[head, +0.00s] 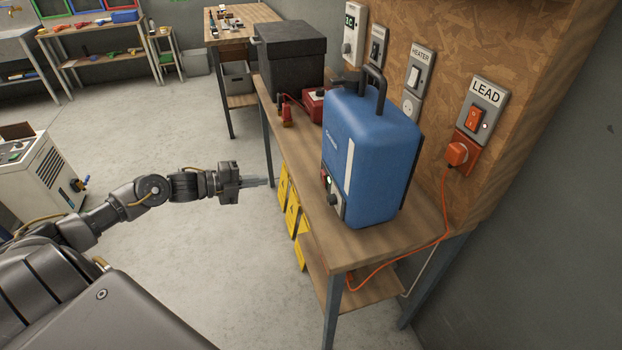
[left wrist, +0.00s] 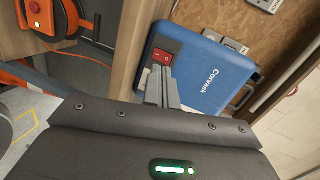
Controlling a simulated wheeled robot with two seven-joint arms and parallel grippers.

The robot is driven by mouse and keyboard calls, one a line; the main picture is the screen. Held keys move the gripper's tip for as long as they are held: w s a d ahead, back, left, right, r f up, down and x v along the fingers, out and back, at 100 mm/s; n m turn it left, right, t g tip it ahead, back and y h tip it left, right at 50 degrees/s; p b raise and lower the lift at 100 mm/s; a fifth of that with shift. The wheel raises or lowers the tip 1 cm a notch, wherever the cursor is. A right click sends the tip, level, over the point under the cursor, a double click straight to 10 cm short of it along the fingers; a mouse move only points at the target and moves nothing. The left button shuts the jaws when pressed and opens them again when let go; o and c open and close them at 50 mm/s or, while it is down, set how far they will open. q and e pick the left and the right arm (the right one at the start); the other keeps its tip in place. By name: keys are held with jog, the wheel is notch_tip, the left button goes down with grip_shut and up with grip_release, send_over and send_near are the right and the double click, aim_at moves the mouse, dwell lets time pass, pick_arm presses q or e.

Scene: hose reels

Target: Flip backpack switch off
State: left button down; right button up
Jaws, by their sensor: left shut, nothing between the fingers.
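The blue backpack unit (head: 375,145) stands upright on the wooden bench, with a dark handle on top and a white stripe on its front. In the left wrist view the blue unit (left wrist: 212,85) shows the word Corvask and a red rocker switch (left wrist: 163,54) near its corner. Which way the rocker is set is too small to tell. My left gripper (head: 262,182) is shut and empty, left of the unit and clear of it in the head view. In the left wrist view its fingertips (left wrist: 159,72) point at the switch and cover its lower edge. My right gripper is not in view.
Wall switches, one marked LEAD (head: 473,118) and one marked HEATER (head: 414,76), sit behind the unit. An orange plug (head: 457,153) and cord hang by the bench (head: 375,250). A black box (head: 290,55) stands behind.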

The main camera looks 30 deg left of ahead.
aim_at(323, 177)
pick_arm(q)
jog(key=d+m, duration=0.1)
jog(key=s+d+m+h, duration=0.1)
jog(key=shift+s+d+r+m+g+h, duration=0.15)
jog(key=shift+r+m+g+h, duration=0.15)
jog(key=shift+r, duration=0.1)
jog(key=p+x, duration=0.1)
jog(key=x, duration=0.3)
jog(key=p+x, duration=0.2)
jog(key=x, duration=0.3)
jog(key=r+p+x, duration=0.1)
jog(key=x, duration=0.4)
